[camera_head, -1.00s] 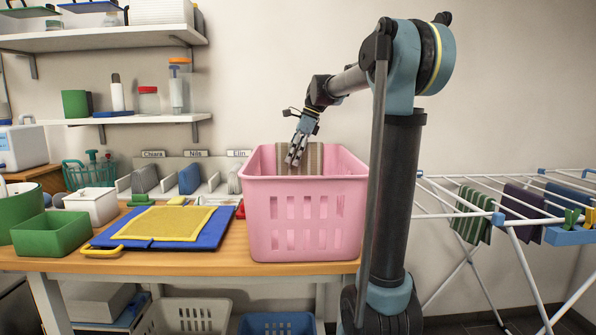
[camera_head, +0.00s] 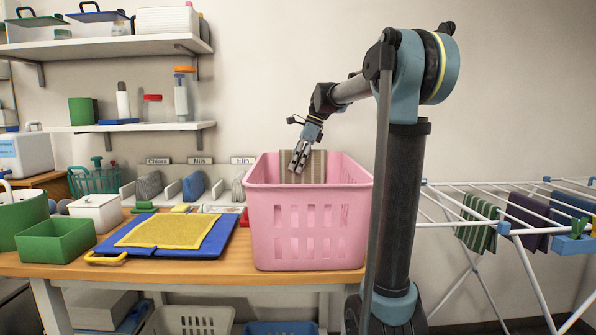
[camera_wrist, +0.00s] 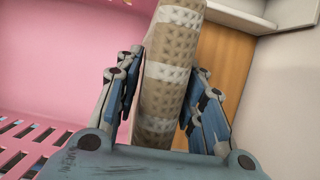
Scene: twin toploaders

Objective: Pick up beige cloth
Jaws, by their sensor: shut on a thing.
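The beige cloth (camera_head: 318,167) has paler stripes and stands up inside the pink basket (camera_head: 308,230), its top showing above the front rim. My gripper (camera_head: 298,167) reaches down over the basket's rim at the cloth's left part. In the wrist view the cloth (camera_wrist: 172,70) runs as a textured band between my two fingers (camera_wrist: 165,88), which are shut on it. The lower part of the cloth is hidden by the basket wall in the head view.
A yellow cloth (camera_head: 175,229) lies on a blue board (camera_head: 222,232) left of the basket. A green box (camera_head: 55,242) stands further left. A drying rack (camera_head: 480,230) with hung cloths stands at the right. Shelves hang above the table's left side.

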